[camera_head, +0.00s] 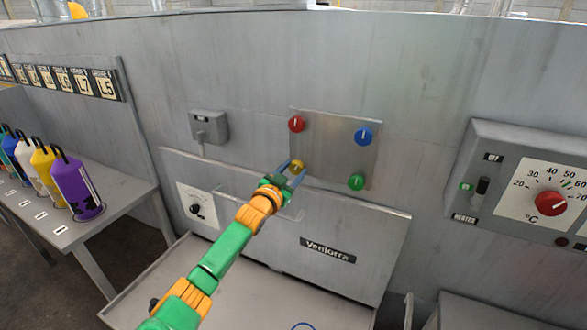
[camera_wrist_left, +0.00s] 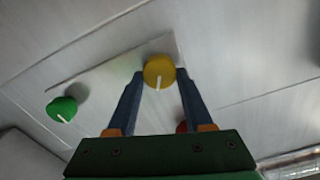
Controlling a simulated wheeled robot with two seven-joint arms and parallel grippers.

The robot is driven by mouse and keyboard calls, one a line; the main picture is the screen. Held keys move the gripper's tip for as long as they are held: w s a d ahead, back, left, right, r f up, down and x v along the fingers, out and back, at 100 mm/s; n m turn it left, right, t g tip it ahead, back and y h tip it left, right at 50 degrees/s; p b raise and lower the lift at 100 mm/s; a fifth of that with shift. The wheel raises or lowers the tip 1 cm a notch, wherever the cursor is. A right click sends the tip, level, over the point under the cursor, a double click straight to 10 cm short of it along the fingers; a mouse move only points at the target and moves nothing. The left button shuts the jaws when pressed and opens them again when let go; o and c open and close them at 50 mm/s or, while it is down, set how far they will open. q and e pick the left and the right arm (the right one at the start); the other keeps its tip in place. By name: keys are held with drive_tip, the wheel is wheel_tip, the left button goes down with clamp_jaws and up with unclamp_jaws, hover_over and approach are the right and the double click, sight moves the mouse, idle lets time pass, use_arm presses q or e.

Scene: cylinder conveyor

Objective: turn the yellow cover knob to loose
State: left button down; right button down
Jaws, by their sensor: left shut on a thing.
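The yellow cover knob (camera_head: 296,167) is at the lower left of a grey metal plate (camera_head: 330,140) on the wall. My left gripper (camera_head: 291,170) reaches up to it from the lower left. In the left wrist view the yellow knob (camera_wrist_left: 159,71) sits between the tips of the two blue fingers of my left gripper (camera_wrist_left: 160,82), which are shut on it. The knob's white mark points down toward the gripper in that view. My right gripper is not in view.
The plate also carries a red knob (camera_head: 296,124), a blue knob (camera_head: 363,136) and a green knob (camera_head: 356,182). A grey box (camera_head: 209,126) is left of the plate. A temperature panel (camera_head: 520,170) with a red dial is at the right. Coloured cylinders stand on a bench (camera_head: 112,208) at the left.

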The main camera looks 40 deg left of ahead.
use_arm(q)
drive_tip(key=n, duration=0.4)
drive_tip(key=shift+n+p, duration=0.3)
drive_tip(key=shift+n, duration=0.1)
idle(0.5)
drive_tip(key=shift+c, duration=1.5)
unclamp_jaws()
drive_tip(key=shift+a, duration=0.1)
drive_tip(key=v, duration=0.7)
